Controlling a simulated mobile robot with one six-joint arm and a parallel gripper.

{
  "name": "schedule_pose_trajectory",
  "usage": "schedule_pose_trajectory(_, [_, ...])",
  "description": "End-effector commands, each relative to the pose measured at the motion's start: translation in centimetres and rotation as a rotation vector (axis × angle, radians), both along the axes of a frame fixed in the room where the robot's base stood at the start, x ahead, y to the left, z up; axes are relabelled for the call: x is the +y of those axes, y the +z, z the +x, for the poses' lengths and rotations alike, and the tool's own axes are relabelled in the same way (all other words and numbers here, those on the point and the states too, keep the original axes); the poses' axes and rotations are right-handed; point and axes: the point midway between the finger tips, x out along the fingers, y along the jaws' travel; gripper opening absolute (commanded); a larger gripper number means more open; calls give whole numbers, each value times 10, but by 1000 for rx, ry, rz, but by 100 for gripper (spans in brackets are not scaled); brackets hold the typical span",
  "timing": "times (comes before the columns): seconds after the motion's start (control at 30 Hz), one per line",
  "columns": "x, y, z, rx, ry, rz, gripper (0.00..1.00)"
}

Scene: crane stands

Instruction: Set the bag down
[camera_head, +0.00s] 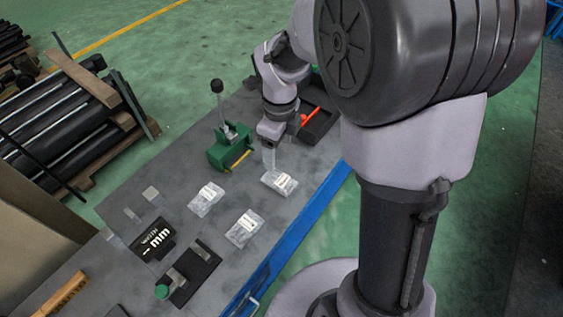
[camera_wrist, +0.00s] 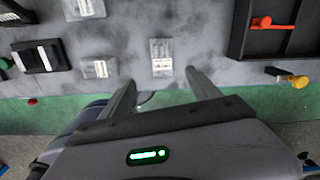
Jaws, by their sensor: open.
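Three clear plastic bags with white labels lie flat on the grey table. The nearest bag (camera_head: 284,184) is just below and in front of my gripper (camera_head: 269,162). A second bag (camera_head: 207,198) lies to its left, and a third bag (camera_head: 244,229) lies nearer the table's blue front edge. In the wrist view, my gripper (camera_wrist: 160,78) has its two fingers spread with nothing between them. One bag (camera_wrist: 161,60) lies just beyond the fingertips, apart from them, and another bag (camera_wrist: 99,69) lies to the left.
A green fixture (camera_head: 226,153) with a black-knobbed lever stands behind the bags. A dark tray (camera_head: 322,122) with a red-handled tool is at the table's far end. A black block (camera_head: 152,238) and a dark plate with a green knob (camera_head: 162,291) occupy the near left.

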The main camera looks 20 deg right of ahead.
Motion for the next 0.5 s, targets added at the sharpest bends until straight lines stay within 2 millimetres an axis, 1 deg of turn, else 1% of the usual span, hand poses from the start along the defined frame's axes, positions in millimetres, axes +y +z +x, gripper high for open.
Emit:
schedule_pose_trajectory(0.03, [3, 28, -12, -54, 150, 2, 72])
schedule_pose_trajectory(0.07, [5, 46, -23, -92, 279, 0, 72])
schedule_pose_trajectory(0.1, [9, 69, -40, -148, 472, -12, 72])
schedule_pose_trajectory(0.17, [14, 98, -70, -233, 776, -50, 72])
schedule_pose_trajectory(0.2, [18, 112, -91, -288, 973, -90, 72])
schedule_pose_trajectory(0.3, [27, 134, -135, -403, 1411, -218, 72])
schedule_pose_trajectory(0.33, [29, 137, -146, -427, 1518, -259, 72])
schedule_pose_trajectory(0.4, [33, 141, -164, -467, 1711, -343, 72])
schedule_pose_trajectory(0.5, [36, 142, -177, -490, 1858, -415, 72])
